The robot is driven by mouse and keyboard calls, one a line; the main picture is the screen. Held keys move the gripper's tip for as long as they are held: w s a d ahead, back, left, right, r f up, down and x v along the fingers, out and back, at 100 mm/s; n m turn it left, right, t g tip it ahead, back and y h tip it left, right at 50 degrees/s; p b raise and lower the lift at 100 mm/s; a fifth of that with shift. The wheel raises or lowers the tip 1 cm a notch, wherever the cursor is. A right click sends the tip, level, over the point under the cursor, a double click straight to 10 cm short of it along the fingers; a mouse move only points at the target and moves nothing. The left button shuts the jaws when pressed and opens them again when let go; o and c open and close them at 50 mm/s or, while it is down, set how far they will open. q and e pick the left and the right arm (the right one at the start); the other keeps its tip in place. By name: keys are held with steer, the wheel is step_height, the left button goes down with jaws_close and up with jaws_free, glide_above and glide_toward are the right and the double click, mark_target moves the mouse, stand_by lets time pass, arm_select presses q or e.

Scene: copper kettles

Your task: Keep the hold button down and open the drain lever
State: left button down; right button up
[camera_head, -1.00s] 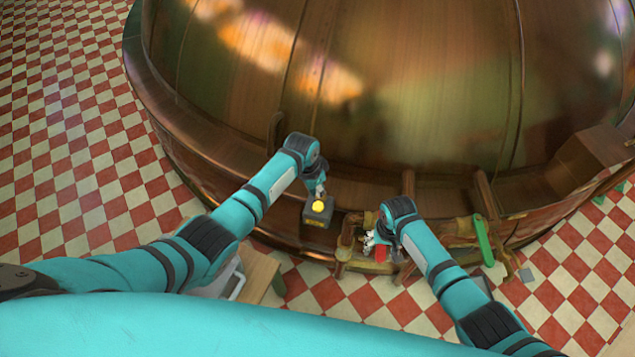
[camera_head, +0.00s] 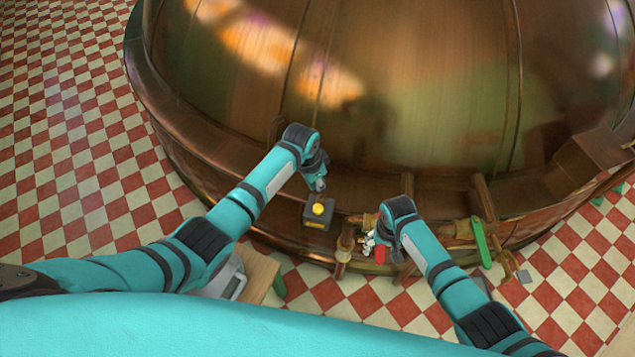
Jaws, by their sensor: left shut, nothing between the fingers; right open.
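The hold button is a round yellow knob (camera_head: 318,208) on top of a dark box with a yellow label, at the kettle's base. My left gripper (camera_head: 319,187) is shut and empty, just above and behind the button in the picture. I cannot tell whether its tips touch the button. My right gripper (camera_head: 369,243) is open beside a small red piece (camera_head: 380,256) on the copper pipework, partly hidden by my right wrist. I cannot tell whether this red piece is the drain lever. A green lever-like bar (camera_head: 481,242) stands further right on the pipework.
The large copper kettle (camera_head: 410,90) fills the top, with a wide rim around it. Copper pipes (camera_head: 345,243) run along its front. A wooden stand (camera_head: 262,272) is at the lower left. Checkered floor (camera_head: 70,150) is clear on the left.

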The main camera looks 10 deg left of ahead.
step_height(320, 180, up, 6)
steer(key=p, duration=0.5)
steer(key=shift+r+p, duration=0.2)
steer(key=shift+p, duration=0.2)
steer(key=shift+r+p, duration=0.75)
steer(key=shift+r, duration=0.4)
steer(key=shift+f, duration=0.1)
